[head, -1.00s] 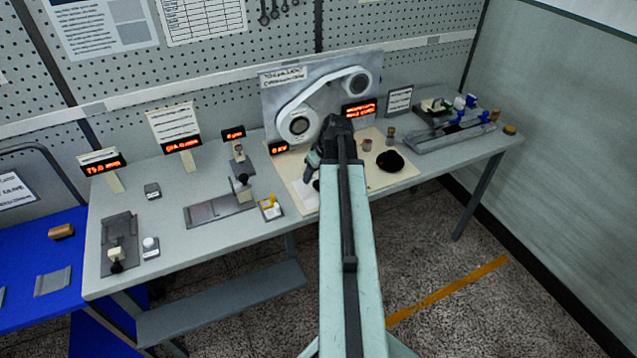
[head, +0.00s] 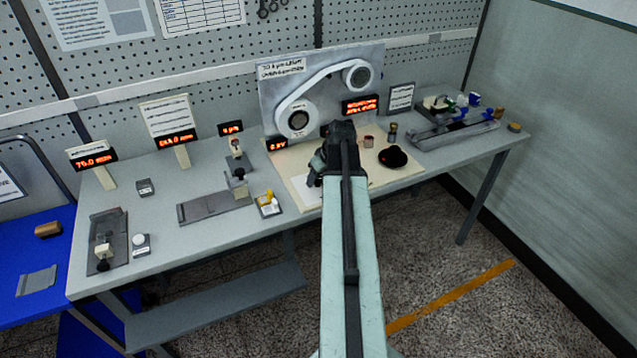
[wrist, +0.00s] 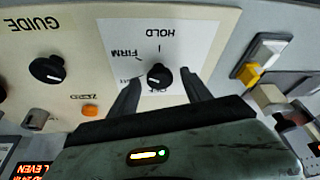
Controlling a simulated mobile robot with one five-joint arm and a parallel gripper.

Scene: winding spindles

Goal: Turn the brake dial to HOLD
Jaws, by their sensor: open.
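The brake dial (wrist: 158,76) is a small black knob on a white card (wrist: 185,45) in the wrist view, where the lettering is upside down. HOLD and FIRM are readable on the card; the labels nearer my gripper are partly hidden. A small light mark shows on the knob's lower half, on the side away from HOLD. My gripper (wrist: 160,88) is open, with one dark finger on each side of the dial. I cannot tell whether either finger touches it. In the head view my gripper (head: 316,172) is over the cream board (head: 408,175), and my arm hides the dial.
Another black knob (wrist: 46,70) stands by the word GUIDE, with an orange piece (wrist: 90,111) nearby.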

